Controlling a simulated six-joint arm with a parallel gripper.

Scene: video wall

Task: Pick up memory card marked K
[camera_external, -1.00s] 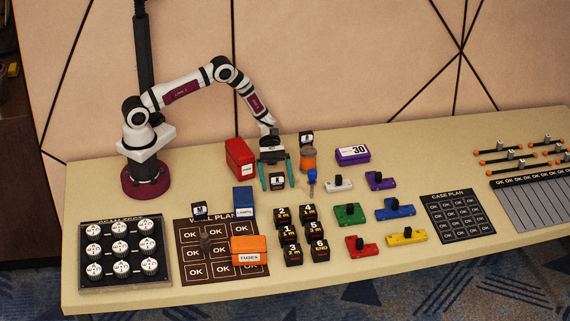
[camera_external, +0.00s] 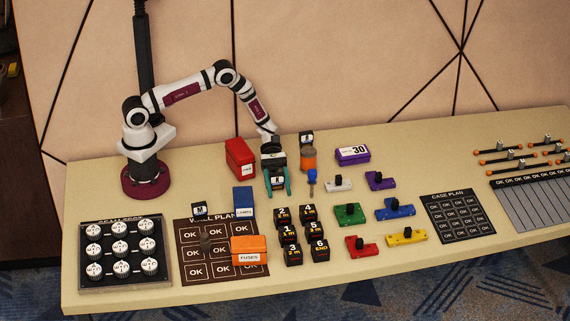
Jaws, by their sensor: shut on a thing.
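The memory card marked K (camera_external: 277,181) is a small black block with a white label. It is between the two green fingers of my gripper (camera_external: 278,188), which is shut on it. The gripper points down near the back of the table, between the red box and the orange cylinder. I cannot tell whether the card still touches the table. Another black card (camera_external: 306,138) with a white label stands behind the orange cylinder, and one marked M (camera_external: 199,209) is by the wall plan.
A red box (camera_external: 239,157) is close left of the gripper. An orange cylinder (camera_external: 308,160) and a blue-handled tool (camera_external: 312,182) are close on the right. A blue box (camera_external: 244,200) and black numbered blocks (camera_external: 290,233) are in front. Bare table lies behind the blue box.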

